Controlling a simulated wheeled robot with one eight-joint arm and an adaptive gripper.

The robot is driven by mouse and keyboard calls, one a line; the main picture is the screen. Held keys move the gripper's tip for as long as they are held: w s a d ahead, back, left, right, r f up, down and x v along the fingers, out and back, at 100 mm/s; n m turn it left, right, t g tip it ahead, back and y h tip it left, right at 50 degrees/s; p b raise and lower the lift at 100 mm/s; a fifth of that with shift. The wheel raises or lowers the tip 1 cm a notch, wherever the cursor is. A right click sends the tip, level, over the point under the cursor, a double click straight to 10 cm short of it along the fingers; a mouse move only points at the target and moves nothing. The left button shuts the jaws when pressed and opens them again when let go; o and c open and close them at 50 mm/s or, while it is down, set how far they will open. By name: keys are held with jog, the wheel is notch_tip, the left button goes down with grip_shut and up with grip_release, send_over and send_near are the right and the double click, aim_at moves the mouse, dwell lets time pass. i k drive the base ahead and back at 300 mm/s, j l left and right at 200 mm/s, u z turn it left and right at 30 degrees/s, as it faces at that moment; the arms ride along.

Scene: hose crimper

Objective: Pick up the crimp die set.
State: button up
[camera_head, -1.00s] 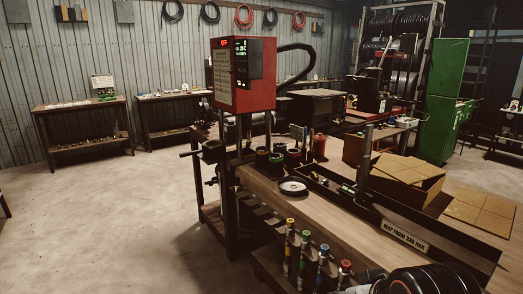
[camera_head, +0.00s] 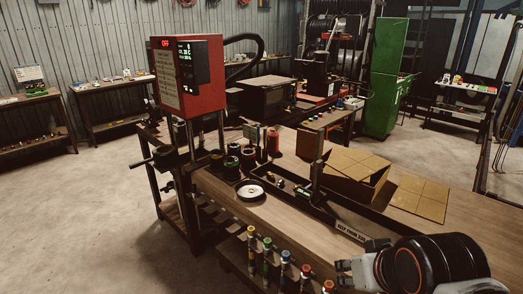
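Several short dark cylindrical pieces stand on the wooden bench beside the red crimper (camera_head: 190,75). They include a dark piece with a green band (camera_head: 232,160), a black one (camera_head: 248,158) and a small dark one (camera_head: 217,160). They look like die sets, but I cannot tell which is the crimp die set. My gripper (camera_head: 344,272) shows only in part at the bottom right, beside my large black arm joint. It is near the bench's front edge, well apart from these pieces. Its fingers are too small and dark to judge.
Open floor (camera_head: 80,225) lies left.

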aim_at(234, 149)
jog(key=i+j+z, duration=0.55)
jog(key=j, duration=0.2)
jog(key=i+j+z, duration=0.25)
jog(key=j, duration=0.2)
jog(key=i+j, duration=0.15)
jog(key=j, duration=0.2)
jog(key=i+j, duration=0.15)
jog(key=j, duration=0.2)
jog(key=i+j, duration=0.2)
jog(key=j, duration=0.15)
jog(key=i+j, duration=0.15)
jog(key=j, duration=0.2)
jog(key=i+j+z, duration=0.1)
jog(key=j, duration=0.25)
jog(key=i, duration=0.05)
